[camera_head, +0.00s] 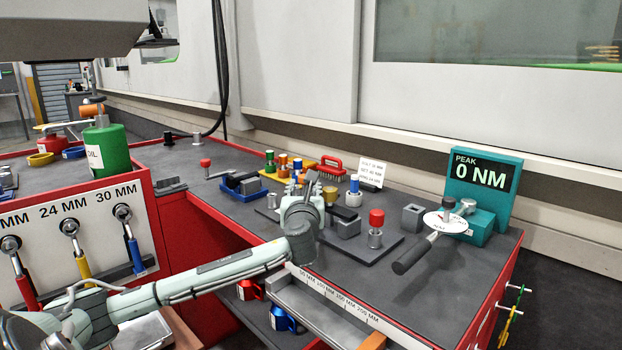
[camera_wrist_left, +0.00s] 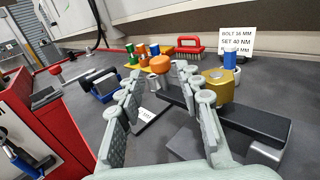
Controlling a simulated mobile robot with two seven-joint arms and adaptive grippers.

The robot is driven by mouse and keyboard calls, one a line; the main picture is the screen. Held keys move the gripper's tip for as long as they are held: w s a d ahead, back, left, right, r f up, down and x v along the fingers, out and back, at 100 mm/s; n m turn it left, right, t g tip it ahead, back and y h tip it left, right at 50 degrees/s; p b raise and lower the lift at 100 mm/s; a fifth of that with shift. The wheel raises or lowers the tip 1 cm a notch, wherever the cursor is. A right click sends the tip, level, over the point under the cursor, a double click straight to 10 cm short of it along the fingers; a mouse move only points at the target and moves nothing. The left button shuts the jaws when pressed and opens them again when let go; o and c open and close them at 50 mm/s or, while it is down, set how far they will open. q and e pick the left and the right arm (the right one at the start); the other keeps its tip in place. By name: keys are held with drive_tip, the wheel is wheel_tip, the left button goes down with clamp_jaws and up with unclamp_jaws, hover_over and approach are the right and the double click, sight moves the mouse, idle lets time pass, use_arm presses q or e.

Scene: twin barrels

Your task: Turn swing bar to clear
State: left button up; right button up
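The swing bar appears to be the dark bar (camera_wrist_left: 255,123) in the left wrist view, with a gold hub (camera_wrist_left: 216,88) on it. An orange knob (camera_wrist_left: 159,64) shows near the bar's left end, between my fingers in the picture; I cannot tell whether it belongs to the bar. My left gripper (camera_wrist_left: 163,88) is open, its two grey fingers pointing forward over the bench, with nothing visibly held. In the head view the left gripper (camera_head: 313,188) hides part of the fixture. My right gripper is not in view.
A red-topped post (camera_head: 376,222) and grey blocks (camera_head: 345,222) stand right of the gripper. A teal torque display (camera_head: 484,185) reads 0 NM, with a black-handled tool (camera_head: 412,256) before it. A red brush (camera_head: 329,167) and coloured pegs (camera_head: 270,160) stand behind. The bench's right front is clear.

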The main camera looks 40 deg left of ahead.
sight(304, 175)
use_arm(q)
drive_tip(key=x, duration=0.7)
drive_tip(key=shift+c, duration=0.5)
clamp_jaws()
